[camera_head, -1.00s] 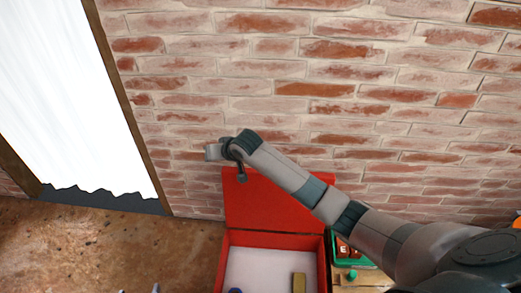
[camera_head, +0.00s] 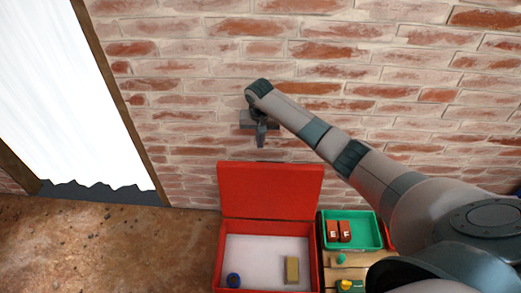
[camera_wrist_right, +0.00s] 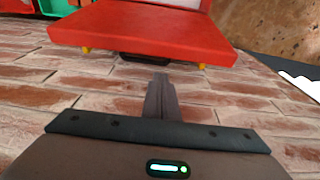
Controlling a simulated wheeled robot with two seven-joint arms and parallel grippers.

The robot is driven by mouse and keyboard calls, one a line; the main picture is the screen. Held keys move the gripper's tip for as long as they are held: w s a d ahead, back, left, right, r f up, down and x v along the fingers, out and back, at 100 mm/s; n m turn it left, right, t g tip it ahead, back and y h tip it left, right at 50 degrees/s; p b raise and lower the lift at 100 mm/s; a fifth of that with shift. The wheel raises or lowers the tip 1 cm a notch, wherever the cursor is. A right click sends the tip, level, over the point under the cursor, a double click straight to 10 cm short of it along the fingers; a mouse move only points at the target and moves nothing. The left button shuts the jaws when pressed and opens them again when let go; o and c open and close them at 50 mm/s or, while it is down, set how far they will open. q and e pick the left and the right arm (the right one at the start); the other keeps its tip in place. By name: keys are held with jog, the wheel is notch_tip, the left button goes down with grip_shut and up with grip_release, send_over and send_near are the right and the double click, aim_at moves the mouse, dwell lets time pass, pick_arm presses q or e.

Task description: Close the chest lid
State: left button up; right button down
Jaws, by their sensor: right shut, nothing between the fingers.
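The red chest (camera_head: 224,262) stands against the brick wall with its lid (camera_head: 270,190) open and raised upright at the back. My right gripper (camera_head: 261,142) is shut and empty, pointing down a little above the lid's top edge, close to the wall. In the right wrist view the shut fingers (camera_wrist_right: 162,80) point toward the lid (camera_wrist_right: 145,30), on the wall side of its edge. A dark handle (camera_wrist_right: 145,59) shows at that edge. They look apart from the lid, but the gap is hard to judge. My left gripper is not in view.
Inside the chest lie a blue round object (camera_head: 233,280) and a tan block (camera_head: 292,269). To the right, a green tray (camera_head: 368,234) with red blocks sits by a wooden surface (camera_head: 350,273). A white curtain (camera_head: 65,100) hangs at left. The brown floor (camera_head: 110,245) left of the chest is clear.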

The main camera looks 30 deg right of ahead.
pick_arm(q)
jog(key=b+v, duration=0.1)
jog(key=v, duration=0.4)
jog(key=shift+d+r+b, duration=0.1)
jog(key=shift+b, duration=0.25)
pick_arm(e)
jog(key=f, duration=0.3)
jog(key=w+f, duration=0.1)
jog(key=f, duration=0.5)
jog(key=shift+w+d+f, duration=0.2)
jog(key=shift+d+f, duration=0.15)
jog(key=shift+d, duration=0.05)
jog(key=shift+s+r, duration=0.1)
